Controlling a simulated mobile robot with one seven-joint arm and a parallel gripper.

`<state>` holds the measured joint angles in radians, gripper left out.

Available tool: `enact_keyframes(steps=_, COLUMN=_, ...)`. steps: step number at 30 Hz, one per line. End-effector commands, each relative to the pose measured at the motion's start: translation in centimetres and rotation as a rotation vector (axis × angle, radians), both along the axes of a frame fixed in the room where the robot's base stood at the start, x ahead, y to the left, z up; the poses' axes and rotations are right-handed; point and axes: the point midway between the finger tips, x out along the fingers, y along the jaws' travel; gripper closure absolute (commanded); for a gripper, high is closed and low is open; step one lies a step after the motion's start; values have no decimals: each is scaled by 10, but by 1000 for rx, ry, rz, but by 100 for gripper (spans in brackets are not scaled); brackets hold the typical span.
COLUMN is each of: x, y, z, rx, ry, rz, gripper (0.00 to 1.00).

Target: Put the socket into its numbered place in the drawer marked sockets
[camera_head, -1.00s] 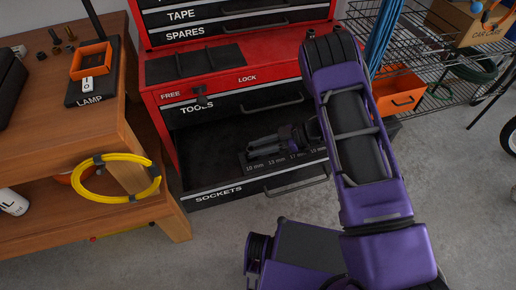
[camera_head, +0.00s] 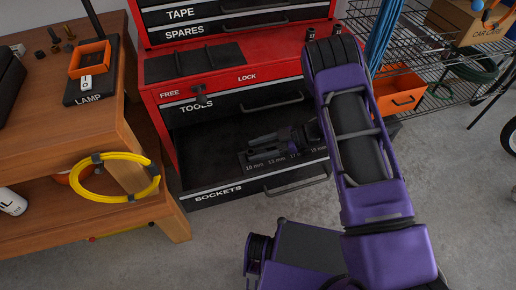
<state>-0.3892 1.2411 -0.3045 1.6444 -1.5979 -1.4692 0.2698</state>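The drawer marked sockets (camera_head: 218,192) is pulled open at the bottom of the red tool chest. A dark strip in it carries size labels (camera_head: 276,161); 10 mm and 13 mm read clearly, and the labels farther right are partly dark or covered. My gripper (camera_head: 256,145) is low inside the drawer, reaching in from the right, with its fingers pointing left just behind the 10 mm and 13 mm labels. The fingers are dark and small, so their gap is unclear. I cannot make out a socket at the fingers. My arm hides the drawer's right part.
The tools drawer (camera_head: 245,109) above has its front overhanging the back of the open drawer. A wooden bench (camera_head: 60,125) with a lamp switch, an orange bin (camera_head: 90,60) and small dark parts stands left. A wire rack (camera_head: 435,50) stands right. The floor in front is clear.

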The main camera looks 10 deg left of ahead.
Motion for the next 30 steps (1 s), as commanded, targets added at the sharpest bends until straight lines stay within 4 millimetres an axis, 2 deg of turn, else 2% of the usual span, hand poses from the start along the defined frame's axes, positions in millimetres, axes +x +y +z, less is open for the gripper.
enact_keyframes(steps=7, x=0, y=0, z=3, rx=0, ry=0, rz=0, gripper=37)
enact_keyframes(steps=11, x=0, y=0, z=18, rx=1, ry=0, rz=0, gripper=37)
enact_keyframes(steps=13, x=5, y=-13, z=18, rx=-1, ry=-1, rz=-4, gripper=37)
enact_keyframes(steps=24, x=25, y=-84, z=49, rx=0, ry=0, rz=-4, gripper=37)
enact_keyframes(steps=30, x=31, y=-103, z=57, rx=0, ry=0, rz=-2, gripper=37)
